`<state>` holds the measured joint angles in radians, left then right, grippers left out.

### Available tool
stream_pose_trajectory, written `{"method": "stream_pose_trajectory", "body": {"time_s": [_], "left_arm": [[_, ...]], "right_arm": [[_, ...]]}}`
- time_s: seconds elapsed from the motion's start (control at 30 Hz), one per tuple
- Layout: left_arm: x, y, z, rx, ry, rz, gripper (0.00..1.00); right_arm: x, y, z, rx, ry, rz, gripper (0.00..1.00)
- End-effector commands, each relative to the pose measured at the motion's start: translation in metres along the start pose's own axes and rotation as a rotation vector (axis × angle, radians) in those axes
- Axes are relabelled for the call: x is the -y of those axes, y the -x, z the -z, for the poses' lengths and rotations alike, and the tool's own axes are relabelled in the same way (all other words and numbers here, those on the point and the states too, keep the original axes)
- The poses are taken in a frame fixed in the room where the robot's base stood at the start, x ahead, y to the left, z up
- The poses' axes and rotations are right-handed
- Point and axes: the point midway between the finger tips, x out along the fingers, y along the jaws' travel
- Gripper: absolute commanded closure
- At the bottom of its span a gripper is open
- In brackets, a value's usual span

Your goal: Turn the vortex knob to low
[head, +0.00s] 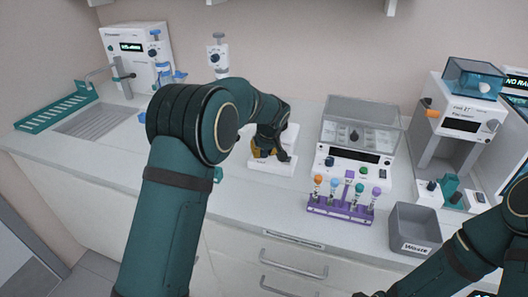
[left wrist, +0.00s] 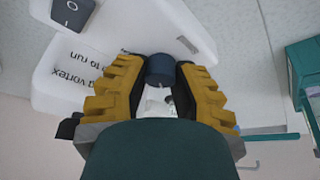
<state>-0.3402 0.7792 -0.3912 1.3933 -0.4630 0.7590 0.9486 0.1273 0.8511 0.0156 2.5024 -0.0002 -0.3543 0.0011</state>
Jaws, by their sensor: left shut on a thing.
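The white vortex mixer (head: 274,168) stands on the bench in the head view, partly hidden behind my left arm and gripper. In the left wrist view its white body (left wrist: 110,32) carries printed text with the words vortex and to run, and a dark rocker switch (left wrist: 72,7). The dark blue knob (left wrist: 160,68) sits between the tips of my left gripper (left wrist: 161,80). The yellow-and-black fingers are shut on the knob, one on each side. In the head view the left gripper (head: 268,147) is at the mixer. The knob's setting marks cannot be read.
Right of the mixer stand a clear-lidded device (head: 355,150), a purple tube rack (head: 340,208) with several tubes, and a grey waste bin (head: 414,230). A sink (head: 100,121) and a teal drying rack (head: 57,108) are at left. My right forearm crosses the lower right.

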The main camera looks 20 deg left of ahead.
Motion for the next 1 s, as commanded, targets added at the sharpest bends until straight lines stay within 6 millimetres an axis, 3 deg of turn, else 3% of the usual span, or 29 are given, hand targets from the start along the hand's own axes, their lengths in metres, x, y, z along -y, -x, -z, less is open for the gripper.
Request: {"method": "stream_pose_trajectory", "body": {"time_s": [0.53, 0.57, 0.6, 0.63, 1.0], "left_arm": [[0.0005, -0.0018, -0.0014, 0.003, 0.019, 0.011, 1.00], [0.0005, -0.0018, -0.0014, 0.003, 0.019, 0.011, 0.61], [0.0005, -0.0018, -0.0013, 0.003, 0.019, 0.011, 0.47], [0.0004, -0.0017, -0.0012, 0.003, 0.019, 0.011, 0.42], [-0.0017, 0.0002, 0.0000, -0.002, 0.019, 0.004, 0.42]], "right_arm": [[-0.0003, -0.0007, 0.0002, -0.001, 0.000, 0.000, 1.00], [-0.0003, -0.0007, 0.0002, 0.000, 0.000, 0.000, 1.00], [-0.0003, -0.0007, 0.0002, 0.000, 0.000, 0.000, 1.00], [-0.0003, -0.0007, 0.0001, 0.000, 0.000, 0.000, 1.00], [-0.0003, -0.0006, 0.0001, 0.000, 0.000, 0.000, 1.00]]}}
